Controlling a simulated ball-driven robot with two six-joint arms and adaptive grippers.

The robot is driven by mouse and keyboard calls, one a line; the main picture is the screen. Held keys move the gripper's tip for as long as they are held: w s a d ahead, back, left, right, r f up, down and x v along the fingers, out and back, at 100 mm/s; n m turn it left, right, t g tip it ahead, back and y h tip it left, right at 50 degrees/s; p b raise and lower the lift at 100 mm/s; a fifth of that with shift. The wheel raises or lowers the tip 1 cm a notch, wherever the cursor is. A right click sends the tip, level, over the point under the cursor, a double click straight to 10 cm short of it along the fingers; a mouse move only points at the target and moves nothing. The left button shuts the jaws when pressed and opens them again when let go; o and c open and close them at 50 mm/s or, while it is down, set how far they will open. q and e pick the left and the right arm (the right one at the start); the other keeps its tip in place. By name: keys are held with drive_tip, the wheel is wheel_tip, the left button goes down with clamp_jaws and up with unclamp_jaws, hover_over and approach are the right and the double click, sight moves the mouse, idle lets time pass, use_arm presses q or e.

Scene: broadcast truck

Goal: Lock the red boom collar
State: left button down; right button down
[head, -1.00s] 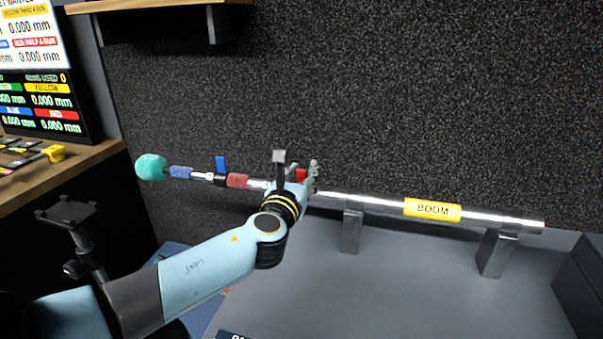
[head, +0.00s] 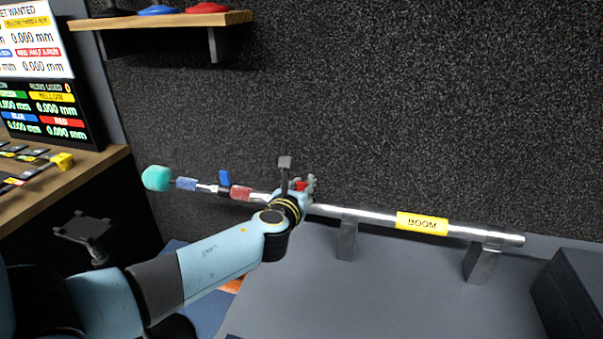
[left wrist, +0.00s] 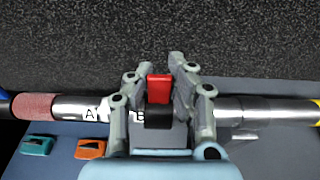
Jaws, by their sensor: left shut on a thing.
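The boom is a metal pole with a yellow BOOM label (head: 422,224), lying across two grey supports. My left gripper (head: 304,186) is at the pole's middle stretch. In the left wrist view its fingers (left wrist: 161,78) are shut on the red lever (left wrist: 159,88), one on each side. The lever stands up from a black collar (left wrist: 159,117) around the pole. The red lever (head: 301,186) is mostly hidden in the head view. The pole has marks A (left wrist: 90,114) and B, with B partly covered by a finger.
A blue lever (head: 224,177) stands up farther left on the boom, with red and blue grips and a teal tip (head: 156,178). A dark wall (head: 400,100) is close behind. Teal (left wrist: 36,146) and orange (left wrist: 90,149) tags lie below the pole. A dark box (head: 570,290) is at right.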

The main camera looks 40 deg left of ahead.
idle(0.3)
use_arm(q)
drive_tip(key=c, duration=1.1)
unclamp_jaws()
drive_tip(key=shift+s+d, duration=0.15)
drive_tip(key=shift+s, duration=0.1)
drive_tip(key=v, duration=1.1)
drive_tip(key=shift+s+d+r, duration=0.1)
drive_tip(key=shift+s+r, duration=0.05)
